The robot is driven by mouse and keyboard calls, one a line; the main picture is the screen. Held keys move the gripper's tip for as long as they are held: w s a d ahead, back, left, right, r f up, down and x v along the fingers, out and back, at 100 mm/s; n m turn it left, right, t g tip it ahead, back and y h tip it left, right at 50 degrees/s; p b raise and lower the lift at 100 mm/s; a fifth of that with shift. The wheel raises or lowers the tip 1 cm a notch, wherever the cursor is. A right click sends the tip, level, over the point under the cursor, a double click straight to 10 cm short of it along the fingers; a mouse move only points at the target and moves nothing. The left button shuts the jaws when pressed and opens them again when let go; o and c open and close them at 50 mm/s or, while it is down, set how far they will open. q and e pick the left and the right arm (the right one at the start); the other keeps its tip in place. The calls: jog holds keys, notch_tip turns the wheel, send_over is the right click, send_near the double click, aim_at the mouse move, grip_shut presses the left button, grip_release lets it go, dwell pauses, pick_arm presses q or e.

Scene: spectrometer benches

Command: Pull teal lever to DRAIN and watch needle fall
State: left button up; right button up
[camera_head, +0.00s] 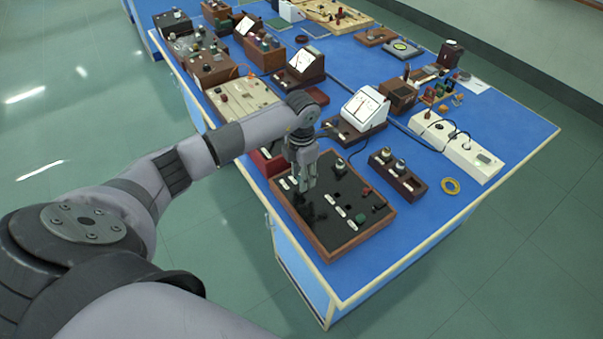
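My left gripper (304,184) points down over the left part of a black panel in a wooden frame (318,235). Its fingertips are at or just above the panel; contact and finger gap are too small to tell. I cannot pick out a teal lever for certain; the gripper hides part of the panel. The panel bears a dark green knob (361,218), a red knob (367,191), another round knob (340,167) and several white labels. Behind it stands a white-faced meter (365,108); its needle reading is too small to read. My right gripper is out of view.
The blue bench (437,225) is crowded with instruments toward the back. White boxes (472,158) stand further right. The front right corner is clear.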

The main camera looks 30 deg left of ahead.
pick_arm(q)
jog(key=shift+c, duration=0.3)
grip_shut()
jog(key=shift+s+a+f+t+b, duration=0.25)
jog(key=shift+s+t+b, duration=0.15)
jog(key=shift+t+b, duration=0.25)
jog(key=t+b, duration=0.1)
jog(key=b, duration=0.1)
jog(key=s+t+h+b, duration=0.1)
jog(key=b, duration=0.2)
jog(key=s+t+b, duration=0.1)
jog(key=b, duration=0.1)
jog(key=shift+s+a+f+h, duration=0.15)
jog(key=shift+a+f+h, duration=0.2)
jog(key=shift+a+h, duration=0.05)
jog(key=shift+s+r+t+b, duration=0.1)
jog(key=shift+t+b, duration=0.35)
jog(key=shift+b, duration=0.4)
jog(key=shift+r, duration=0.1)
